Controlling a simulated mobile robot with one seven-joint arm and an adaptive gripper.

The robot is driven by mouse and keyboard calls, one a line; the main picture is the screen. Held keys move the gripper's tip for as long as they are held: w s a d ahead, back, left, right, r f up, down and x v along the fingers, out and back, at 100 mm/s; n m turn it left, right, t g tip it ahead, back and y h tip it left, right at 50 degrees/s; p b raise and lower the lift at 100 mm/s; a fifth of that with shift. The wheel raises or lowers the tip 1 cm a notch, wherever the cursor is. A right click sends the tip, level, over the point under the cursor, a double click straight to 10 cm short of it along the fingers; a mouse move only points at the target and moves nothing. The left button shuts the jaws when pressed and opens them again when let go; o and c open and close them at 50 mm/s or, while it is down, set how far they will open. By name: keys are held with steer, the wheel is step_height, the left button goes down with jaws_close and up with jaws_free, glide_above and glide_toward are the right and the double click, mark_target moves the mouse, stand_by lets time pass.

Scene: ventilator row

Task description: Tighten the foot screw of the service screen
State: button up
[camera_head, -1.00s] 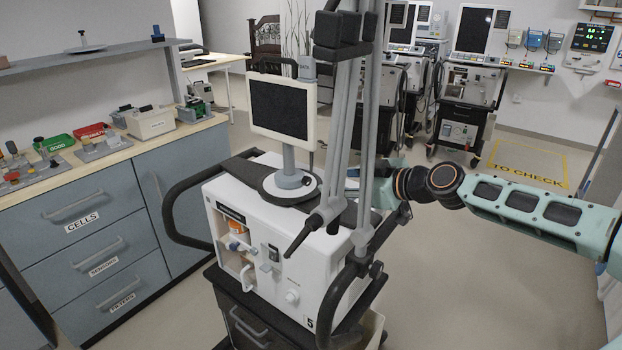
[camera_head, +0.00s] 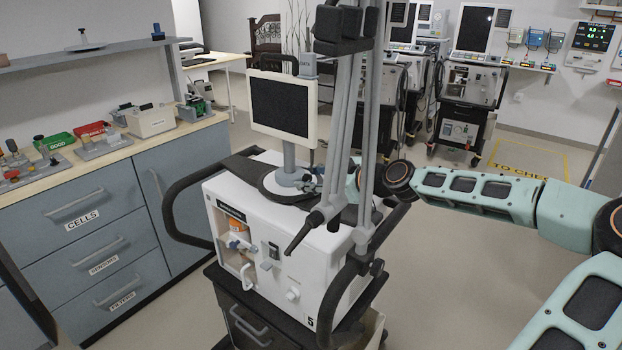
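The service screen (camera_head: 283,108) stands upright on top of the white ventilator (camera_head: 232,195), on a grey post with a round foot (camera_head: 284,188). The foot screw is too small to make out at the right side of the foot, where my gripper (camera_head: 312,184) is. My arm reaches in from the right, behind the ventilator's poles, which hide much of the wrist. I cannot tell whether the gripper touches the screw or whether its fingers are open or shut.
Grey poles with clamps (camera_head: 345,110) rise in front of my wrist, and black handles (camera_head: 186,200) flank the ventilator. A drawer counter (camera_head: 90,215) with bins stands left. More ventilators (camera_head: 468,90) stand behind. The floor at right is mostly clear.

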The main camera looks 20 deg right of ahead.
steer(key=shift+c, duration=0.6)
jaws_close()
steer(key=shift+r+p, duration=0.1)
steer(key=shift+p, duration=0.2)
steer(key=shift+m+g+y+p, duration=0.3)
steer(key=shift+m+p, duration=0.05)
steer(key=shift+m, duration=0.25)
steer(key=shift+w+d+m+g+y+p, duration=0.15)
steer(key=shift+m+g+y+p, duration=0.15)
steer(key=shift+m+y+p, duration=0.4)
steer(key=shift+d+m+g+y+p, duration=0.15)
steer(key=shift+m+g+y, duration=0.3)
steer(key=shift+m, duration=0.45)
steer(key=shift+m+g+y+p, duration=0.25)
steer(key=shift+m+y, duration=0.3)
steer(key=shift+m, duration=0.35)
steer(key=shift+w, duration=0.1)
